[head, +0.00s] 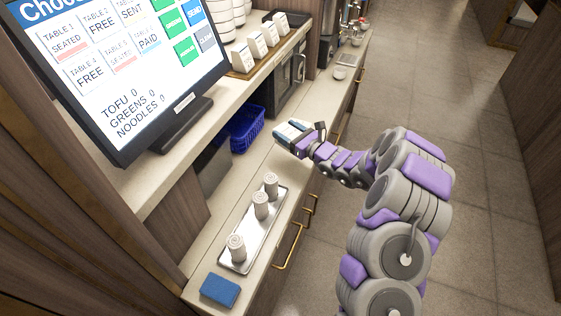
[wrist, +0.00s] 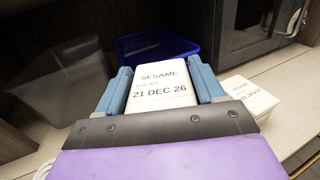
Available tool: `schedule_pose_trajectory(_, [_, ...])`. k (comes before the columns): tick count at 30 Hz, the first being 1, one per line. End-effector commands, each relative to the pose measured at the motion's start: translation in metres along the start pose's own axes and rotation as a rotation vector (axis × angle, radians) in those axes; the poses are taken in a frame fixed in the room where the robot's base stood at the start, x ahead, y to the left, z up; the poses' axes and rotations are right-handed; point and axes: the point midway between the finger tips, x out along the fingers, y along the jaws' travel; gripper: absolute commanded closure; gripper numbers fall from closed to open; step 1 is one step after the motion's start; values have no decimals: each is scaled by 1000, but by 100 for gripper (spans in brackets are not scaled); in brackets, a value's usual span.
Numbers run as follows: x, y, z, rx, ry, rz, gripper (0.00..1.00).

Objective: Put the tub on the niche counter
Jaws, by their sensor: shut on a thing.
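A white tub labelled SESAME, 21 DEC 26 (wrist: 160,85) sits between the two blue fingers of my gripper (wrist: 163,82) in the wrist view. My gripper is shut on it. In the head view my gripper (head: 288,131) is over the counter (head: 262,172), to the right of a blue crate (head: 246,128) in the niche under the shelf. I cannot tell whether the tub's base touches the counter. A second white tub with a JAN 27 label (wrist: 252,97) stands to the right of my gripper in the wrist view, partly hidden.
A metal tray (head: 248,238) with several rolled towels and a blue sponge (head: 220,291) lie at the near end of the counter. A screen (head: 125,70) stands on the shelf above. A dark appliance (head: 287,86) stands beyond the crate. The floor at right is clear.

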Motion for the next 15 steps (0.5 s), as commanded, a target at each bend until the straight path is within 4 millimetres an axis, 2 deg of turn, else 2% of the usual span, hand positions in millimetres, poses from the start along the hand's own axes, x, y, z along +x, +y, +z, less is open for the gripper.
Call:
schedule_pose_trajectory(3, [18,6,-1,0,-1,-11,96])
schedule_pose_trajectory(7, [22,5,-10,2,1,-19,96])
schedule_pose_trajectory(15, [22,6,-56,1,2,-19,96])
